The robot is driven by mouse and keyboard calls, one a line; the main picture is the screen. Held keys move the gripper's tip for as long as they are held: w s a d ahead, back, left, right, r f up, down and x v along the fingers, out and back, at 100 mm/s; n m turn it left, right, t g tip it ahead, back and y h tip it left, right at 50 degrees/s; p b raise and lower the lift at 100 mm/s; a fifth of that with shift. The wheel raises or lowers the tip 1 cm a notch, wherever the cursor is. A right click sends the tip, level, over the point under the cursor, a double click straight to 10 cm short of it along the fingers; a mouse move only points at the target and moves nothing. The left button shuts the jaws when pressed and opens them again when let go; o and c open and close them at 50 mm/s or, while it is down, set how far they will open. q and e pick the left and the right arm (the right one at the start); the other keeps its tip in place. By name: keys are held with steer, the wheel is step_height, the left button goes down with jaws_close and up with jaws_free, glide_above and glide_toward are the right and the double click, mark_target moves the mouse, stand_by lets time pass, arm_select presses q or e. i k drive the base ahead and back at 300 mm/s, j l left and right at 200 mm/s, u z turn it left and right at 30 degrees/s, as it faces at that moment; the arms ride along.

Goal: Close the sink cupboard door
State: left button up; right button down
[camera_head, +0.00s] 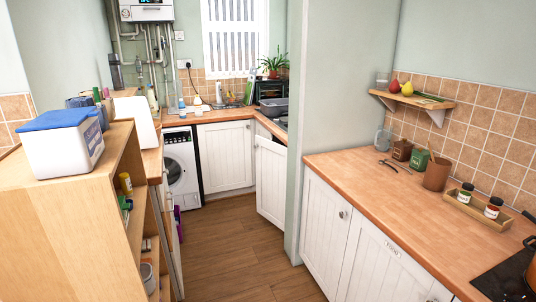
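A white panelled cupboard door (271,183) stands in the far part of the kitchen, left of the pale green wall end. It appears ajar, angled out from under the worktop, with its top edge showing. Its right side is hidden behind the wall end. I cannot tell for sure that it is the sink cupboard door, as no sink shows clearly. Another white cupboard door (226,156) beside the washing machine looks shut. Neither of my grippers is in view.
Wooden floor (232,248) is clear between a wooden shelf unit (80,215) on the left and white cupboards (345,245) under the right worktop (400,200). The passage narrows at the wall end (340,80). A washing machine (181,165) stands at the back.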

mark_target(270, 156)
steer(key=i, duration=3)
steer(key=i+l+u, duration=0.1)
steer(key=i+u, duration=0.15)
steer(key=i, duration=0.3)
steer(key=i+l+u, duration=0.25)
steer(key=i, duration=0.25)
